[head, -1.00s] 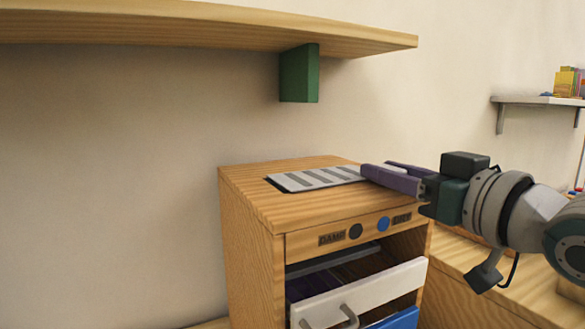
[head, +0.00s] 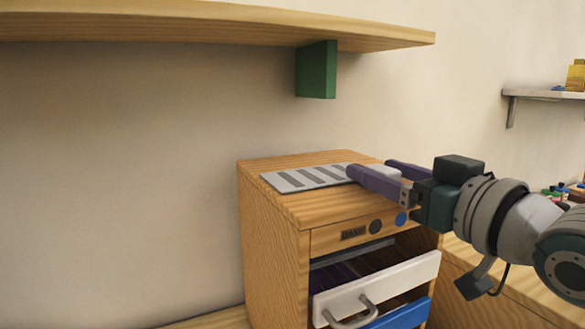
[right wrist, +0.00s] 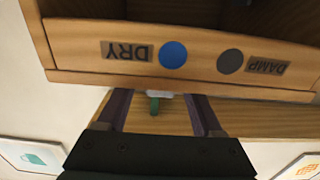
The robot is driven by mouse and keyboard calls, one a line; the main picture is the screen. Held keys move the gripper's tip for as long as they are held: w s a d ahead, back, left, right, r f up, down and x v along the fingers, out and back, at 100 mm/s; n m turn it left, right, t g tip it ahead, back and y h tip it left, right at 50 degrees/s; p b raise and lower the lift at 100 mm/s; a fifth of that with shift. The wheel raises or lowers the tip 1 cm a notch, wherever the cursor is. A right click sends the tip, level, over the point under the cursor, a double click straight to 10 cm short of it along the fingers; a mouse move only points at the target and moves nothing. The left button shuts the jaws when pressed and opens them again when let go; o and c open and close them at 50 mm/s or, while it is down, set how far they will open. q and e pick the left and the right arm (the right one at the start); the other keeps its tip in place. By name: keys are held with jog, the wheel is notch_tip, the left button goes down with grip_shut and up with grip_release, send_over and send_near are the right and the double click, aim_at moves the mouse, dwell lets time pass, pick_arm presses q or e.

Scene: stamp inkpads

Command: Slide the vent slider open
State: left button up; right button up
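The vent, a pale plate with grey slots (head: 305,178), lies on top of the wooden cabinet (head: 268,220). My right gripper (head: 368,169) reaches in from the right, its two purple fingers apart at the plate's right end. White material shows between the fingers, but I cannot tell whether they touch it. In the right wrist view, my right gripper (right wrist: 158,102) also has its fingers apart, with a small white piece (right wrist: 160,94) beyond and between them. The slider's exact position is hidden by the fingers. My left gripper is not in view.
A white drawer (head: 385,284) and a blue drawer (head: 400,315) stick out of the cabinet front. A wooden shelf (head: 200,22) with a green bracket (head: 317,70) hangs above. Dark and blue dots (head: 401,219) mark the cabinet front.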

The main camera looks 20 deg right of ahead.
jog(key=s, duration=1)
jog(key=shift+d, duration=0.35)
jog(key=s+a+f+n+g+h+p, duration=0.15)
jog(key=s+a+g+p, duration=0.25)
jog(key=s+g+p, duration=0.4)
jog(key=s+a+f+g+y+p, duration=0.1)
jog(key=s+a+f+g+p, duration=0.2)
jog(key=s+a+g+p, duration=0.45)
jog(key=s+d+r+t+p, duration=0.1)
jog(key=d+r+p, duration=0.2)
jog(key=r+p, duration=3.1)
notch_tip(320, 180, up, 2)
jog(key=shift+r, duration=0.15)
